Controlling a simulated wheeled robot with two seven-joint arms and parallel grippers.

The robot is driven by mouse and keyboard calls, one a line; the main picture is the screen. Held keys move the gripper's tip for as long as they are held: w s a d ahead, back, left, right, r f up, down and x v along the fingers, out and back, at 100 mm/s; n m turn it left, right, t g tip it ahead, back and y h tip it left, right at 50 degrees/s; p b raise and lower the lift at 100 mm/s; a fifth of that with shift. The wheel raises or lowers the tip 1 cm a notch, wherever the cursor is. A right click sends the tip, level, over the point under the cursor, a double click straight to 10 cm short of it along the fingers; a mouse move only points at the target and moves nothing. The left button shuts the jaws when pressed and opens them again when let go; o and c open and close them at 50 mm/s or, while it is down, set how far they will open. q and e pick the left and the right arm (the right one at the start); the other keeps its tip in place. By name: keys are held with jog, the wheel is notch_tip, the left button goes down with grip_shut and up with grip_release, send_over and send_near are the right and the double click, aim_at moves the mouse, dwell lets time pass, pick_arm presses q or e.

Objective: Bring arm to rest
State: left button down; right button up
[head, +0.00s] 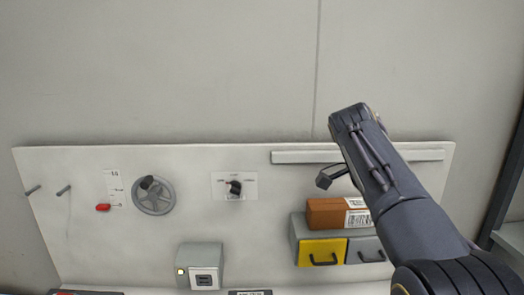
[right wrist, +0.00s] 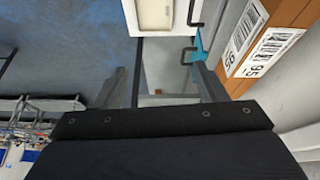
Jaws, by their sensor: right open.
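My right arm (head: 375,165) reaches up from the lower right in the head view, in front of the panel. Its gripper is mostly hidden behind the arm there. In the right wrist view my right gripper (right wrist: 168,52) is open, with its two fingers apart and nothing held between them. A brown box (head: 325,214) with barcode labels rests on top of a drawer unit, left of my forearm. The box also shows at the upper right of the right wrist view (right wrist: 290,14), beside the fingers and apart from them. My left gripper is not in view.
The white panel (head: 130,240) carries a handwheel (head: 153,196), a rotary switch (head: 235,188), pegs and a red lever (head: 103,208). A grey socket box (head: 200,262) stands low. The drawer unit has a yellow drawer front (head: 321,252). The wall above is clear.

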jog(key=s+d+f+n+y+b, duration=0.2)
jog(key=s+d+f+n+y, duration=0.4)
jog(key=f, duration=0.5)
jog(key=s+a+f+n+t+y, duration=0.1)
jog(key=s+a+f+n+t, duration=0.1)
jog(key=s, duration=0.4)
jog(key=s+a+f+n+t+y+b, duration=0.1)
jog(key=s+a+f+n+t, duration=0.1)
jog(key=s+a+f+n, duration=0.2)
jog(key=s+a+f+n+t+b, duration=0.1)
jog(key=s+a+f+n, duration=0.2)
jog(key=s+f, duration=0.3)
jog(key=s+a, duration=0.1)
jog(key=s, duration=0.3)
jog(key=shift+s+f+t+y, duration=0.15)
jog(key=shift+s+t+y, duration=0.05)
jog(key=shift+t+y, duration=0.2)
